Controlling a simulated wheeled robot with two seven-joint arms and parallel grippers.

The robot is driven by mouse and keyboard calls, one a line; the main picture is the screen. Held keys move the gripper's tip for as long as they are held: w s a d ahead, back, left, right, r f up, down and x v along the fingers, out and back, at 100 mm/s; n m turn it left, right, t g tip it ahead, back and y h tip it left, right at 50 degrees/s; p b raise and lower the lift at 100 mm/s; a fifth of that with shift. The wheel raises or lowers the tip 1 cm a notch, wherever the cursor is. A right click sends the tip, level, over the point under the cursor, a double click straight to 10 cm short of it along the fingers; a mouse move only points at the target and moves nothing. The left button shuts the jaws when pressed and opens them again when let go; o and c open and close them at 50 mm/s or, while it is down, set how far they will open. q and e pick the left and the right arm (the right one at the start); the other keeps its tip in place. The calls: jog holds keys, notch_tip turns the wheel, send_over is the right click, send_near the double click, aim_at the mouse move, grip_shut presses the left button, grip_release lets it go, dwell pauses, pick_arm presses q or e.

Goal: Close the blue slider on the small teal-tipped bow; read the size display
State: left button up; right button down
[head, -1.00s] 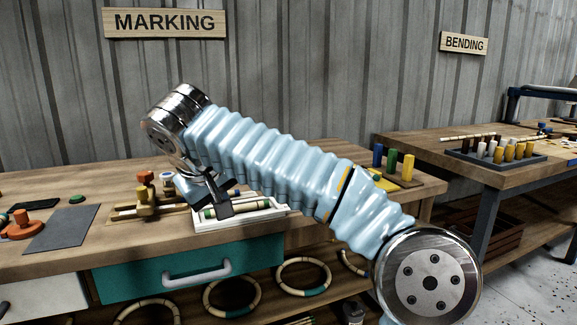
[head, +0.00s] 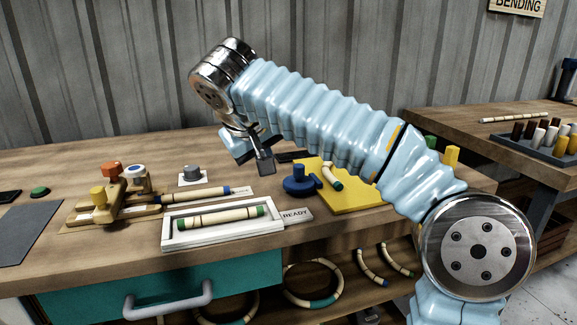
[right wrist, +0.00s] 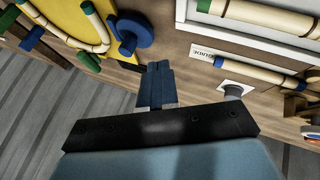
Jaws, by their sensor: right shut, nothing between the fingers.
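A yellow board (head: 345,200) lies on the bench, partly behind my right arm. A blue slider with a round knob (head: 299,183) sits at its left edge. A short curved rattan bow (head: 332,177) with a green-teal tip lies on the board just right of the slider, apart from it. In the right wrist view, the blue slider (right wrist: 132,32) and curved bow (right wrist: 97,28) show at the upper left. My right gripper (head: 264,162) is shut and empty, above the bench just left of the slider; its fingers (right wrist: 160,78) touch nothing. No readable size display shows. My left gripper is out of view.
A white tray (head: 170,235) with a green-tipped rattan piece stands in front, beside a READY label (head: 296,215). A blue-tipped rod (head: 195,197), grey knob (head: 192,172) and wooden jig (head: 112,195) are left. The teal drawer (head: 75,295) has a handle.

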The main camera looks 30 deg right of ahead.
jog(key=b+x, duration=0.1)
jog(key=x, duration=0.5)
jog(key=shift+f, duration=0.1)
jog(key=d, duration=0.3)
jog(key=shift+w+d, duration=0.1)
jog(key=shift+d, duration=0.35)
jog(key=shift+d, duration=0.1)
